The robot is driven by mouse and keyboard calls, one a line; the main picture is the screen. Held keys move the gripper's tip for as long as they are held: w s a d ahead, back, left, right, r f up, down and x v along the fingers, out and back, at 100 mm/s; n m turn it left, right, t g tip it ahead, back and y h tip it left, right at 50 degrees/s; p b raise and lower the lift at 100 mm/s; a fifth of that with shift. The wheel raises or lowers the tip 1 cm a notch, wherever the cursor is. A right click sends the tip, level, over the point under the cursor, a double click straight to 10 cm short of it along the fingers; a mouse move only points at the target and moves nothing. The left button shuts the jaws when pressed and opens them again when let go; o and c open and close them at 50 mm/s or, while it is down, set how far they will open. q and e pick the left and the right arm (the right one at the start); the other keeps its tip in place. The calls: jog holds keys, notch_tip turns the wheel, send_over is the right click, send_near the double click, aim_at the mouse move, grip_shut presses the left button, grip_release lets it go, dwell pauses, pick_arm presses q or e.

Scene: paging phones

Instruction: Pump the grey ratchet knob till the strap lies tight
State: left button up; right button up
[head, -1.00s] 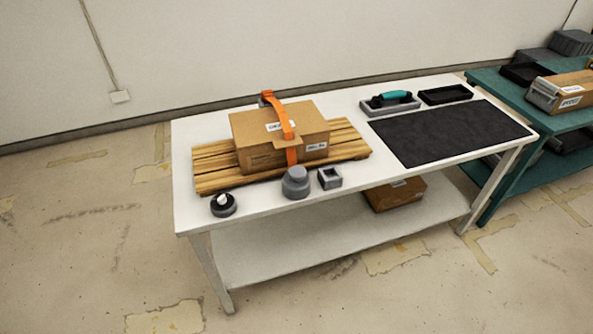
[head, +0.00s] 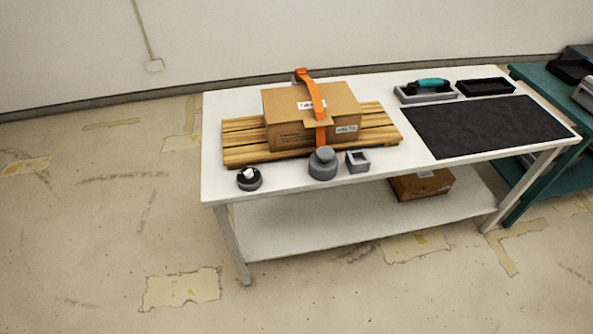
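The grey ratchet knob (head: 322,161) stands upright at the table's front edge, in front of the cardboard box (head: 285,130). The orange strap (head: 309,88) runs over the box, which sits on a slatted wooden pallet (head: 243,139). The strap arches above the box top towards the back and comes down the front face behind the knob. Neither of my grippers is in view.
On the white table (head: 216,185) are a small dark round holder (head: 249,180), a grey square socket (head: 358,161), a teal-handled tool (head: 431,84), a black tray (head: 486,87) and a black mat (head: 485,126). Open floor lies in front.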

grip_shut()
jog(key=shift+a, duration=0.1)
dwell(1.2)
